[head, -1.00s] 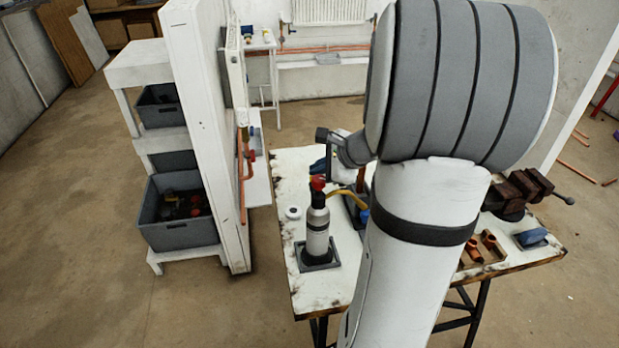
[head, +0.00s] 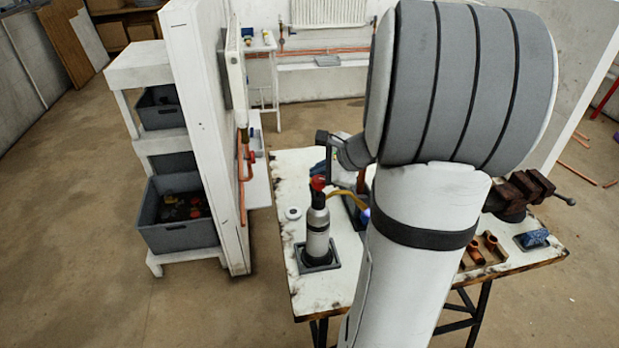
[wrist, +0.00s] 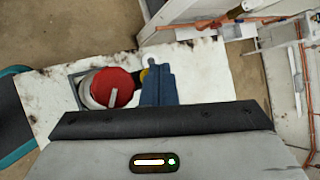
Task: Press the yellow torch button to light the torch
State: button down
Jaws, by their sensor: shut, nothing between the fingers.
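The torch is a grey cylinder (head: 317,235) with a red knob (head: 318,184), upright in a dark square holder on the white bench. A yellow tube (head: 343,193) runs right from its top, and a pale blue-violet glow (head: 365,212) shows near its end beside my arm. In the wrist view the red knob (wrist: 112,88) is seen from above. Part of the yellow button (wrist: 145,76) shows beside it, mostly hidden by my fingers. My gripper (wrist: 154,66) is shut and empty, its blue fingers over or against the button; contact is not clear. It also shows in the head view (head: 320,167).
The bench (head: 290,240) also holds a small white roll (head: 293,213), a vise (head: 518,190), copper fittings (head: 493,245) and a blue cloth (head: 532,238). A white partition (head: 205,130) and a shelf with grey bins (head: 178,225) stand left. My arm hides the bench's middle.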

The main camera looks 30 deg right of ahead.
jog(key=shift+r+p, duration=0.55)
jog(key=shift+r, duration=0.25)
notch_tip(320, 180, up, 5)
jog(key=p, duration=0.4)
dwell(0.5)
jog(key=s+a+r+n+g, duration=0.1)
jog(key=s+a+n+g, duration=0.1)
jog(key=s+a+n, duration=0.3)
jog(key=s+a+r+n+g, duration=0.1)
jog(key=s+a+n+g, duration=0.15)
jog(key=a+n, duration=0.4)
jog(key=s+a+n+h, duration=0.3)
jog(key=s+a+n, duration=0.1)
jog(key=s+n, duration=0.6)
jog(key=shift+s+a+h, duration=0.2)
jog(key=shift+s+h, duration=0.2)
jog(key=shift+s, duration=0.2)
